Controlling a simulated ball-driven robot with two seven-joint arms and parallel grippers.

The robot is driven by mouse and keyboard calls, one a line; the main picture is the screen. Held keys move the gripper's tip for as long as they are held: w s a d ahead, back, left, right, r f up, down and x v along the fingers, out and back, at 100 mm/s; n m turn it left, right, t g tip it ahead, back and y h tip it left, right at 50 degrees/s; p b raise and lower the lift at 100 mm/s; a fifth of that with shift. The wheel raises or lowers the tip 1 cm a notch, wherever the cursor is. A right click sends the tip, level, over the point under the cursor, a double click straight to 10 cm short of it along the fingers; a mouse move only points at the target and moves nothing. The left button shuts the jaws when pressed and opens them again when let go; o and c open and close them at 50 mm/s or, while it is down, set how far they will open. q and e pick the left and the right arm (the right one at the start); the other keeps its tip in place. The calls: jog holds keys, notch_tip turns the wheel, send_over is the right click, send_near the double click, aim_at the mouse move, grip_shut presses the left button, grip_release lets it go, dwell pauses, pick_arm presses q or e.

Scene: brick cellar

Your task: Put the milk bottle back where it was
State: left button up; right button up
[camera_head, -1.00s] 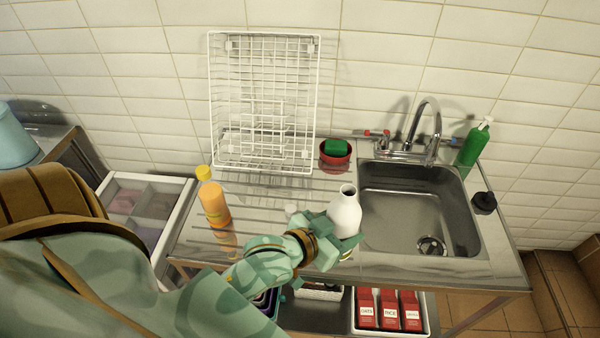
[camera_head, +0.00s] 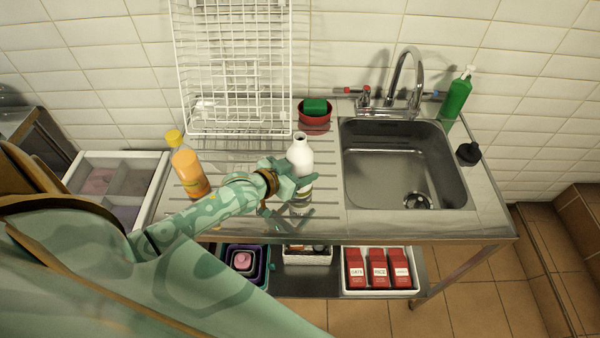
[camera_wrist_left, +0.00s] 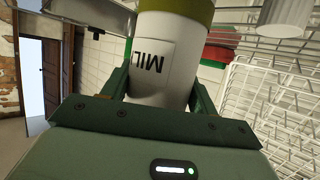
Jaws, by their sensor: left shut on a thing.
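The white milk bottle (camera_head: 300,153) is upright over the steel drainboard, left of the sink. My left gripper (camera_head: 298,183) is shut around its lower body. In the left wrist view the bottle (camera_wrist_left: 165,60) stands between the two fingers, with black "MIL" lettering upside down and an olive band at the picture's top edge. I cannot tell whether its base touches the drainboard. My right gripper is not in view.
A white wire rack (camera_head: 235,70) and a red bowl with a green sponge (camera_head: 314,112) are behind. The sink (camera_head: 400,165) is to the right, with a green soap bottle (camera_head: 456,97) beyond. The drainboard between bottle and bowl looks clear.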

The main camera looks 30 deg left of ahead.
pick_arm(q)
jog(key=shift+f, duration=0.3)
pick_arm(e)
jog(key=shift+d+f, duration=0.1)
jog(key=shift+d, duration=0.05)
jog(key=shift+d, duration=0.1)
pick_arm(q)
jog(key=shift+f, duration=0.1)
jog(key=o, duration=1.2)
jog(key=shift+c, duration=0.2)
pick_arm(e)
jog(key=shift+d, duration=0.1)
